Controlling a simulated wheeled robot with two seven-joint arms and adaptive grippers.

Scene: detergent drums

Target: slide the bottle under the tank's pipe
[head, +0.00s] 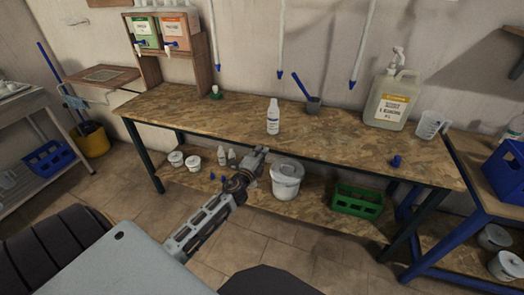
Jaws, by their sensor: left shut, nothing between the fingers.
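A white bottle (273,118) with a pale label stands upright on the wooden workbench (225,112), near its middle. Two tanks, one with a green label (145,32) and one with an orange label (175,33), sit in a wooden rack at the bench's back left; short spouts show at their fronts. Three thin white pipes with blue tips also come down the wall behind the bench, one of them (281,40) almost above the bottle. My left gripper (264,151) is shut and empty at the bench's front edge, just below the bottle in the picture and apart from it. My right gripper is out of view.
A cup with a blue brush (312,104), a large pump jug (390,98), a clear measuring jug (430,124) and a blue cap (397,161) stand on the right part of the bench. The bench around the bottle is clear.

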